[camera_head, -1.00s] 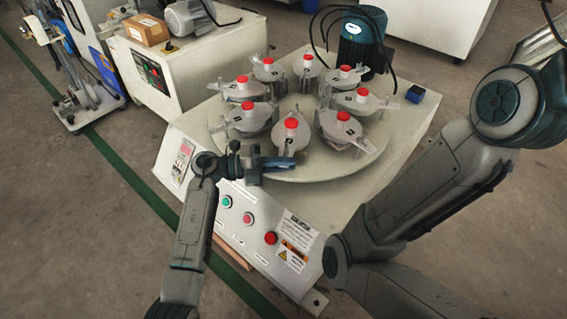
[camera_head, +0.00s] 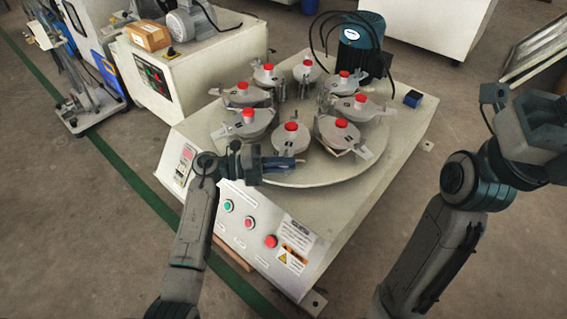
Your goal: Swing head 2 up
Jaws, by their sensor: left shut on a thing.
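Several grey round heads with red knobs stand in a ring on the round turntable (camera_head: 310,178) of the machine. The number labels are too small to read, so I cannot tell by its number which is head 2. The front head (camera_head: 291,143) is nearest my left gripper (camera_head: 288,163). My left gripper is shut at this head's front edge, on what seems to be its handle, which the fingers hide. The head looks down, or nearly so.
The front panel holds a green button (camera_head: 228,205) and a red button (camera_head: 271,241) below my left gripper. A blue-green motor (camera_head: 360,45) with black cables stands behind the turntable.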

